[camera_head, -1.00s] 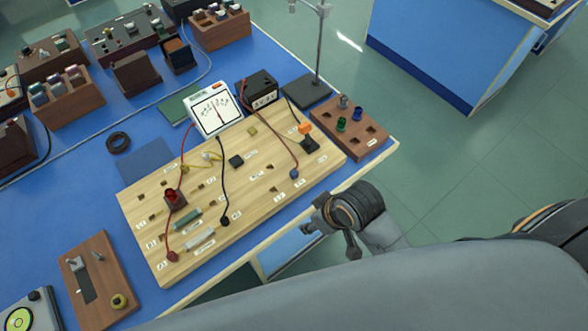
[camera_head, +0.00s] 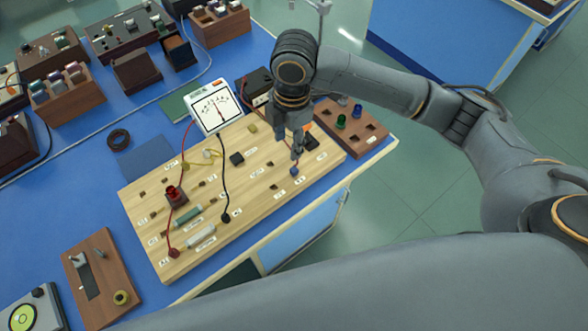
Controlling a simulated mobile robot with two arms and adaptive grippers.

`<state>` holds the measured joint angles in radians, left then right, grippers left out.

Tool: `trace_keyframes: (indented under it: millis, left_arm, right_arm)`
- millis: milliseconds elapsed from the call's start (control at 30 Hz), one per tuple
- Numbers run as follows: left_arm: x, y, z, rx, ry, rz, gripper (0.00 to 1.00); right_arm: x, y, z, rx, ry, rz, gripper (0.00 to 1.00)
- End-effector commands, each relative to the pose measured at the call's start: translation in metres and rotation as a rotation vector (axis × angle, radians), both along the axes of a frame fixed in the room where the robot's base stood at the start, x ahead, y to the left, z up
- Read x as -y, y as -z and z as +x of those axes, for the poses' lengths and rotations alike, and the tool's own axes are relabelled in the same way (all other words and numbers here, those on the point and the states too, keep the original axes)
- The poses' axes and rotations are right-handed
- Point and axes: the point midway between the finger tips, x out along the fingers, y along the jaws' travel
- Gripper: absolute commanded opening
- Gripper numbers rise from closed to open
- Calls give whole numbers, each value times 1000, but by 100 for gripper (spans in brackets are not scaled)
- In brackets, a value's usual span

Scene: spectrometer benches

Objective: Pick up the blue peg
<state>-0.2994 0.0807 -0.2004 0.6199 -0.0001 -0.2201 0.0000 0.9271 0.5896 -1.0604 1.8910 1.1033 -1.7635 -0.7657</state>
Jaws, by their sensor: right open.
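A small blue plug (camera_head: 294,171) stands on the light wooden board (camera_head: 190,259), with a red lead running to it. A second blue peg (camera_head: 357,111) stands upright in the brown block (camera_head: 372,142) at the right end of the bench, next to a green peg (camera_head: 341,121). My right gripper (camera_head: 297,152) points down over the right part of the board, just above the blue plug in the picture. It is open with nothing seen between its fingers; the gap to the plug is hard to judge. My left gripper is not in view.
The white meter (camera_head: 213,108) stands behind the board. A black box (camera_head: 258,82) and an orange-topped part (camera_head: 308,127) are partly hidden by my right arm. A red socket (camera_head: 173,194) and a black lead (camera_head: 219,165) are on the board.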

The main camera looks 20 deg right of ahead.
Motion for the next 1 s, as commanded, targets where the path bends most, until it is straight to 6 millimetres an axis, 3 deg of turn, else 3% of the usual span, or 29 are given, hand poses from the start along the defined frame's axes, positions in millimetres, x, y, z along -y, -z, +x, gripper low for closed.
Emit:
trace_keyframes:
  millis: [100,233,600,867,1000]
  left_arm:
    - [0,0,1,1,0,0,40]
    - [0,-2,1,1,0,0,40]
    - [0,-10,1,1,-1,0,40]
    - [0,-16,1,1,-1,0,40]
    - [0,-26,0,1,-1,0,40]
  right_arm:
    - [16,-14,8,-12,-36,-45,45]
    - [22,-11,9,-25,-50,-61,45]
    - [21,55,9,-24,-49,-60,45]
    - [19,74,7,-23,-50,-60,45]
    - [15,93,1,-25,-50,-61,45]
